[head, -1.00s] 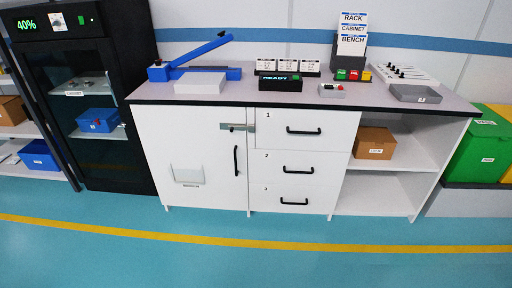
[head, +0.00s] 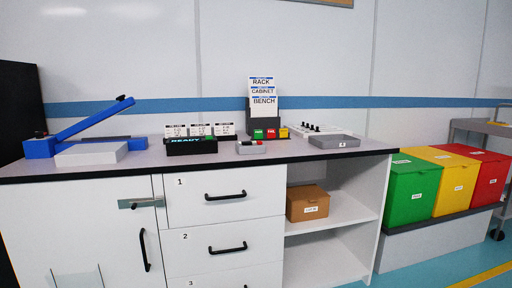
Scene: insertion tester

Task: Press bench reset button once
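The bench (head: 155,160) has a pale top with a dark edge. A small grey box (head: 252,149) with a red button-like part and a dark part on top sits near its front edge, right of the middle. Left of it is a black unit (head: 190,148) with a lit READY display and a small green spot on top. I cannot read which of these is marked reset. Neither of my grippers is in view.
A blue lever press (head: 90,125) with a white block (head: 92,154) stands at left. A card holder (head: 263,122) and a grey tray (head: 334,141) stand at right. Green (head: 411,190), yellow (head: 456,185) and red (head: 490,180) bins are beyond the bench.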

